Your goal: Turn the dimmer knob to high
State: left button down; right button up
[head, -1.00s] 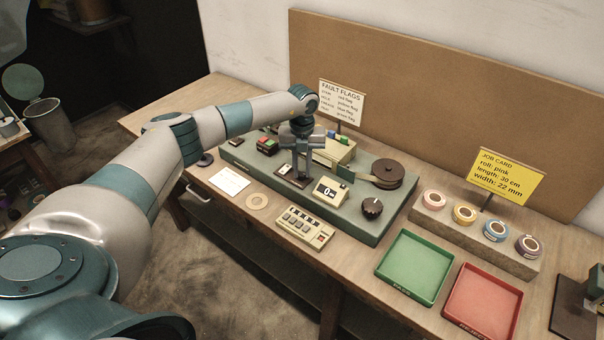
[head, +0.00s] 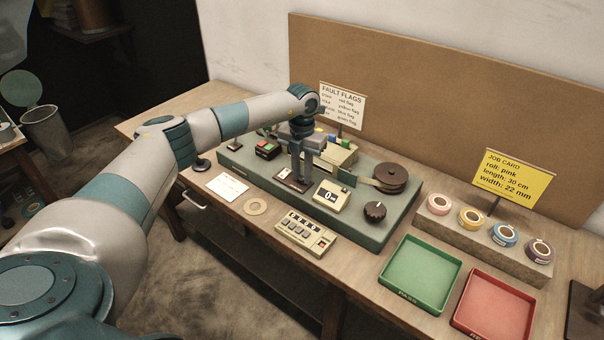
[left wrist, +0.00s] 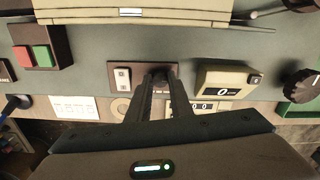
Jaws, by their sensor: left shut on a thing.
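My left gripper (head: 299,178) reaches down onto a small brown plate on the green machine base. A white rocker switch (left wrist: 122,79) sits on the plate just left of the fingers. A larger black knob (head: 375,211) stands apart at the right of the base. My right gripper is not in view.
Close to the gripper are a counter box (head: 331,197) showing 0, red and green buttons (head: 267,149) and a brown tape reel (head: 390,178). A keypad box (head: 305,233), green tray (head: 420,276), red tray (head: 497,304) and several tape rolls (head: 471,218) lie rightward or in front.

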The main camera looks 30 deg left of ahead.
aim_at(302, 177)
pick_arm(q)
jog(key=shift+r, duration=0.1)
jog(key=c, duration=1.6)
grip_release()
